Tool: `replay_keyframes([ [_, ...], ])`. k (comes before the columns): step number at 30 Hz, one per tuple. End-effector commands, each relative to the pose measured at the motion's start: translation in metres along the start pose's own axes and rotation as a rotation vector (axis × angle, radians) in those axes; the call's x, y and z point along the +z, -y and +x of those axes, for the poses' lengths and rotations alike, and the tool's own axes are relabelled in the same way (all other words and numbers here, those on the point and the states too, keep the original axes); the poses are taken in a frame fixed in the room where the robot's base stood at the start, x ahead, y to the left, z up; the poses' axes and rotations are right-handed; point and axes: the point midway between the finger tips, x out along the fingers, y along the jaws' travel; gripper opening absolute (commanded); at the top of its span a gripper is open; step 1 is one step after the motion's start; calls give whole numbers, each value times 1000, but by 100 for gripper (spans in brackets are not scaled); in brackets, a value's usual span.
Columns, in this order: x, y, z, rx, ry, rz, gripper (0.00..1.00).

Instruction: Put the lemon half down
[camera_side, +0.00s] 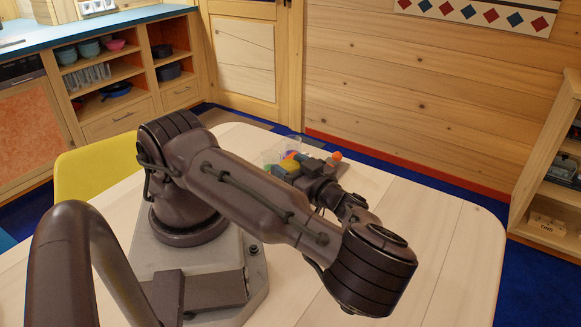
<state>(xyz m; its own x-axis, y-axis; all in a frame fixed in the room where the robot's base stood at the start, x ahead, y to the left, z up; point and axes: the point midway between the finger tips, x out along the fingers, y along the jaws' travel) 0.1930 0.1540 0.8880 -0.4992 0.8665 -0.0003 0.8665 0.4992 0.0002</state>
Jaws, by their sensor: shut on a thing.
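My gripper (288,169) is at the far part of the pale wooden table (440,215), beyond my arm, pointing left in the picture. It is shut on a small yellow thing, the lemon half (289,164), which shows at the fingertips. The fingers hide part of it, and it is small in this view. I cannot tell whether it touches anything below.
A clear container (272,156) stands just behind the gripper, with small coloured things around it, one green and one orange (336,156). A yellow chair (95,168) is at the table's left. The table's right side is bare.

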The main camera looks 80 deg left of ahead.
Motion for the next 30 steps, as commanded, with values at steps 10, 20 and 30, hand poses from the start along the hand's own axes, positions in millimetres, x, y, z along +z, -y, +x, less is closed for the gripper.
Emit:
replay_keyframes([
  [10,2,0,0,0,0,0,82],
  [20,2,-1,-22,5,3,0,82],
  [30,-4,1,-96,5,3,0,82],
])
